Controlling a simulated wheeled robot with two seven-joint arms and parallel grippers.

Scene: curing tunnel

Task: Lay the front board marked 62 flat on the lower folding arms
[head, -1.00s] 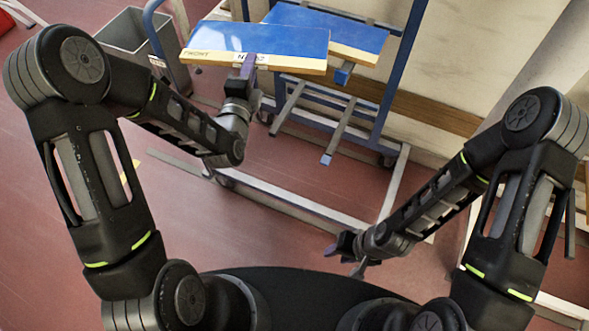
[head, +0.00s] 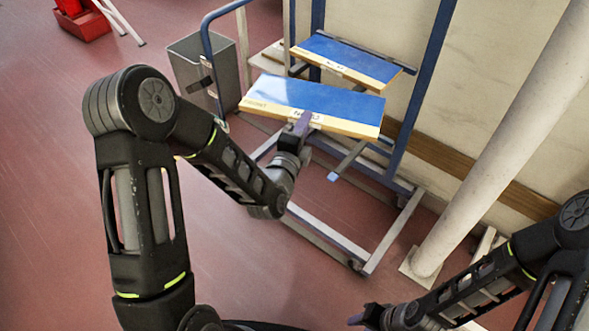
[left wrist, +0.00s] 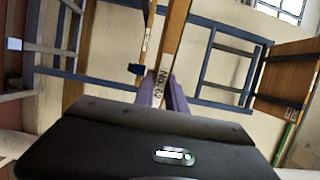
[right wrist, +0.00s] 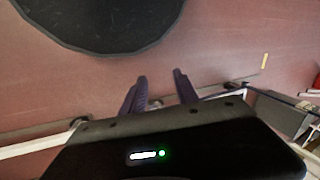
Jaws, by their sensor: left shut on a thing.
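The front board (head: 310,97), blue on top with a pale wooden edge, is held in the air at the front of the rack. Its edge label shows in the left wrist view (left wrist: 157,82) and seems to read 62. My left gripper (head: 301,124) is shut on the middle of its near edge. The board looks roughly level. A lower folding arm (head: 348,160) juts out below it, with a visible gap; the other lower arm is mostly hidden. My right gripper (head: 362,319) is empty and low at the right; its fingers stand apart in the right wrist view (right wrist: 160,90).
Another blue board (head: 345,60) rests higher on the rack behind. The blue rack post (head: 425,90) stands right of the boards, and a pale pipe (head: 505,140) further right. A grey bin (head: 205,70) stands at the left. The red floor in front is mostly clear.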

